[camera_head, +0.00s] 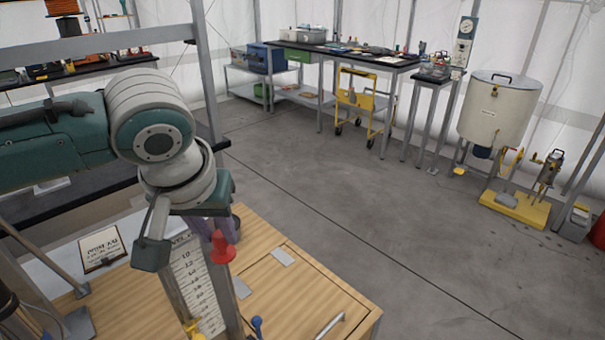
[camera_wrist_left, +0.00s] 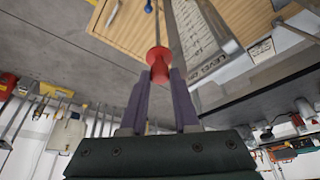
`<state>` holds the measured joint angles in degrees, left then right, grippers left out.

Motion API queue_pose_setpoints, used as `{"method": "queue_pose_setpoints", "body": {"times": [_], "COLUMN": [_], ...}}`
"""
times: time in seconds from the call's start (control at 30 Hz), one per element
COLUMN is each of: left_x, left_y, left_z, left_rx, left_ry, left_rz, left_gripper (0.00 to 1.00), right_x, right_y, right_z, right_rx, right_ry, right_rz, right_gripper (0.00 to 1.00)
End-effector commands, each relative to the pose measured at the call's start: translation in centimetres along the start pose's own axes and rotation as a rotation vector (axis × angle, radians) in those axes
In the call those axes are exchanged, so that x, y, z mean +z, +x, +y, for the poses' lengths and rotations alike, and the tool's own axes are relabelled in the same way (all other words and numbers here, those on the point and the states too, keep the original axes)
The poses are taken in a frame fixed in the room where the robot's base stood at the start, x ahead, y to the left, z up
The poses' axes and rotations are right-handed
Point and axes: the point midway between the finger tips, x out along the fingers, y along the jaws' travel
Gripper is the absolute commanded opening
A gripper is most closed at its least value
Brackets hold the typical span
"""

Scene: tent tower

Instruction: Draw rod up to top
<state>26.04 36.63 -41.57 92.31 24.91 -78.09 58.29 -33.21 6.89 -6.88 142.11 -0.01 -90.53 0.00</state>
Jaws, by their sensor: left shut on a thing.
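A red knob (camera_head: 222,248) sits beside the upper part of an upright white scale board (camera_head: 197,283) with printed numbers. My left gripper (camera_head: 224,232) has its purple fingers on the red knob. The knob also shows between the fingertips in the left wrist view (camera_wrist_left: 158,62). A thin rod (camera_wrist_left: 157,25) runs from the knob toward the wooden bench top. The scale's metal frame (camera_wrist_left: 215,20) runs alongside it. The rod's far end is hard to make out. My right gripper is not in view.
The wooden bench (camera_head: 310,285) carries a small printed card (camera_head: 101,247), a blue-knobbed item (camera_head: 257,325) and a yellow part (camera_head: 193,328) at the scale's lower end. A metal rack post (camera_head: 207,85) stands behind my left arm.

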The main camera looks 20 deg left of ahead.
Motion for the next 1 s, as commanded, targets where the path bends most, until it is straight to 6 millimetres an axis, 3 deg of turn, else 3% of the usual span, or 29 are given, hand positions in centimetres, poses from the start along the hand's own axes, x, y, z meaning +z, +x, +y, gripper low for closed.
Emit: {"method": "queue_pose_setpoints", "body": {"times": [0.27,0.3,0.53,0.83,1.0], "left_x": [-0.3,-0.3,-0.2,-0.2,-0.3], "left_y": [-0.3,-0.3,-0.2,-0.4,-2.5], "left_z": [0.1,0.2,0.1,0.1,0.1], "left_rx": [0.005,0.005,0.003,0.004,0.005], "left_ry": [-0.001,-0.001,0.000,0.000,0.002], "left_rz": [0.006,0.007,0.005,0.004,0.006], "left_gripper": [0.00,0.33,0.59,0.59,0.59], "right_x": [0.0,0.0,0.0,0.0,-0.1], "right_y": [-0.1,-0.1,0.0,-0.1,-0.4], "right_z": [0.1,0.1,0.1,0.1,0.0], "right_rx": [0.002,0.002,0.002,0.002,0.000], "right_ry": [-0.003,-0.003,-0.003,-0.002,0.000], "right_rz": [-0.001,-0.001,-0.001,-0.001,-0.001], "right_gripper": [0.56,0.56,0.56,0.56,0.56]}}
